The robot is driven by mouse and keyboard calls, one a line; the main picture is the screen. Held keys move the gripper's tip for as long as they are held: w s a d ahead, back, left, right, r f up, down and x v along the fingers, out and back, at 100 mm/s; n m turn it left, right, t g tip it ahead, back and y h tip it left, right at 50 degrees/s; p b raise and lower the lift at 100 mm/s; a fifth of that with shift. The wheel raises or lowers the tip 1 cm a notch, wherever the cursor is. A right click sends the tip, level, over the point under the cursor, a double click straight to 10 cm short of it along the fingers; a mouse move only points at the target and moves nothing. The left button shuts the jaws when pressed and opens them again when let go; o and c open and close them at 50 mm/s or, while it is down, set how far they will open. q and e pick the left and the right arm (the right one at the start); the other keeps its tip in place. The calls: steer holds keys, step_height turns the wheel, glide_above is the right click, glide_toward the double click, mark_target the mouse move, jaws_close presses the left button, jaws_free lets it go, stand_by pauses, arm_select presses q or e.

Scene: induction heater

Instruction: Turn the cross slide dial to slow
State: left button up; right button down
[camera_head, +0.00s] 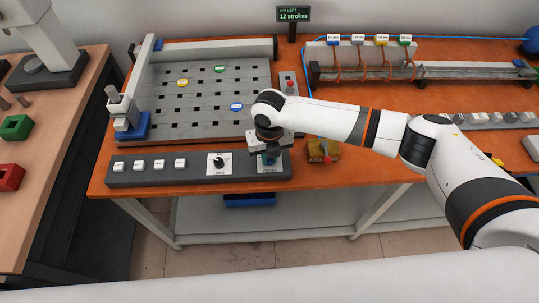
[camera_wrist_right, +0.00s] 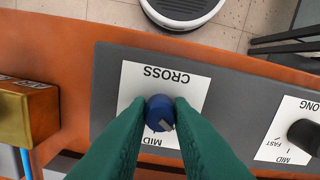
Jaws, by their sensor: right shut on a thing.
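The cross slide dial (camera_wrist_right: 158,113) is a round blue knob with a grey pointer mark, on a white plate (camera_wrist_right: 190,85) labelled CROSS. In the right wrist view the plate appears upside down, and the pointer mark sits at the knob's lower right. MID shows below the knob; the green fingers cover other lettering, and SLOW cannot be read. My right gripper (camera_wrist_right: 160,104) is shut on the knob, one green finger on each side. In the head view my right gripper (camera_head: 268,158) is over the right end of the grey control panel (camera_head: 200,179). My left gripper is out of view.
A black dial (camera_head: 219,161) on another white plate and several white buttons (camera_head: 150,164) share the panel. A yellow box (camera_head: 325,150) stands just right of the panel. A perforated plate (camera_head: 190,90) lies behind it. An air sign (camera_head: 293,14) reads 12 strokes.

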steer(key=shift+n, duration=0.4)
steer(key=shift+w, duration=0.1)
steer(key=c, duration=1.3)
jaws_free()
steer(key=shift+r, duration=0.1)
step_height(320, 180, up, 12)
steer(key=shift+f+b, duration=0.1)
steer(key=shift+b, duration=1.15)
